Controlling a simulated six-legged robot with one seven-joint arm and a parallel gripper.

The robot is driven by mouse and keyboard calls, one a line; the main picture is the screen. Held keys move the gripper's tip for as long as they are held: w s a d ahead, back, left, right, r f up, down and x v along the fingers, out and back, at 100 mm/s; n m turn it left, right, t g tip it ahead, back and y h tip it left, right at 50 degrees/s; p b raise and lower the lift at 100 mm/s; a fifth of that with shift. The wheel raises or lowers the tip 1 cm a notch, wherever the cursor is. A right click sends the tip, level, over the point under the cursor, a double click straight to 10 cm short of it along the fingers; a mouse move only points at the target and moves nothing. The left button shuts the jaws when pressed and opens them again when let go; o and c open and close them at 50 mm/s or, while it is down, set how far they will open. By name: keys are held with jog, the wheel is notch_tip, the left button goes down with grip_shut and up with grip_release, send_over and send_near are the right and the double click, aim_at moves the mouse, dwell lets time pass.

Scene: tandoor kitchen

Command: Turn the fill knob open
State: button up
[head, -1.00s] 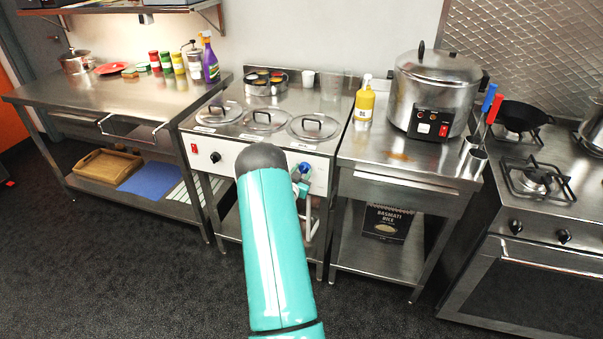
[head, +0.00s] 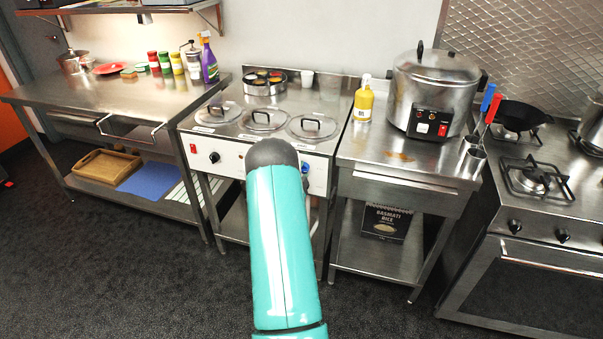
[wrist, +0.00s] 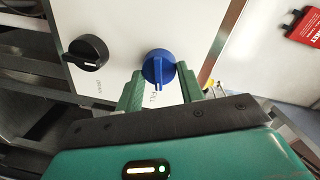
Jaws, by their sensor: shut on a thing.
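The blue fill knob (wrist: 159,68) is on the white front panel (wrist: 125,25) of the bain-marie, with the label FILL beside it in the wrist view. My gripper (wrist: 160,80) has its two green fingers on either side of the knob and is shut on it. The knob's raised grip points down toward my gripper in that view. In the head view a bit of the blue knob (head: 305,167) shows just right of my teal arm, which hides the gripper itself.
A black knob (wrist: 88,52) sits left of the fill knob in the wrist view. Three lidded wells, with a lid (head: 312,126) at the right, top the unit. A steel table (head: 110,92) stands left; a rice cooker (head: 436,85) and a stove (head: 540,185) stand right.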

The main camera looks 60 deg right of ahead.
jog(key=shift+m, duration=1.1)
jog(key=o, duration=1)
jog(key=shift+a, duration=0.15)
jog(key=s+a+r, duration=0.1)
jog(key=s+a, duration=0.1)
jog(key=a, duration=1.1)
jog(key=shift+a, duration=0.2)
